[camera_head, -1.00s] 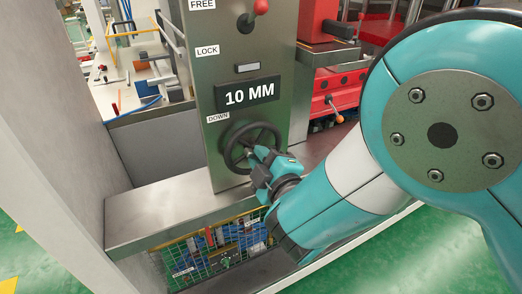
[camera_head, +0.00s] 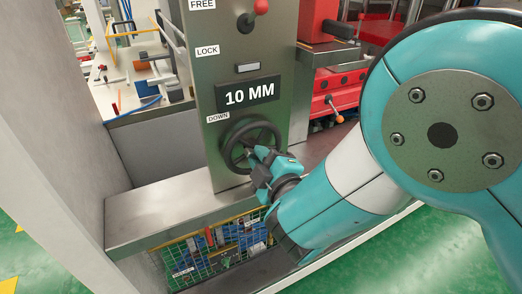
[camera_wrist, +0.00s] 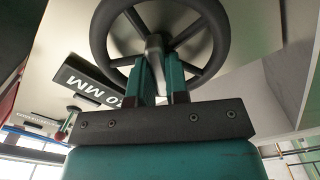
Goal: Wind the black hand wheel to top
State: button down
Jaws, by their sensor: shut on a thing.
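The black hand wheel (camera_head: 229,156) is mounted on the front of a grey metal column, under a display reading "10 MM" (camera_head: 250,93) and beside a "DOWN" label (camera_head: 218,117). My gripper (camera_head: 253,155) reaches it from the lower right. In the wrist view the wheel (camera_wrist: 97,35) fills the top of the picture. There my gripper (camera_wrist: 160,65) is shut on a small grey part of the wheel near its hub, between the two teal fingers. The fingers hide some of the wheel's spokes and lower rim.
Above the wheel are a red-knobbed lever (camera_head: 247,20) and the labels "FREE" and "LOCK" (camera_head: 207,51). A metal ledge (camera_head: 160,212) runs below, with a mesh-covered bay (camera_head: 205,262) beneath it. A pale wall (camera_head: 55,130) stands at left.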

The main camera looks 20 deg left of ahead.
jog(key=shift+n+p, duration=0.5)
jog(key=shift+n, duration=0.9)
jog(key=n+p, duration=0.1)
jog(key=n, duration=0.1)
jog(key=shift+n, duration=0.4)
jog(key=c, duration=1)
grip_release()
jog(key=shift+c, duration=0.2)
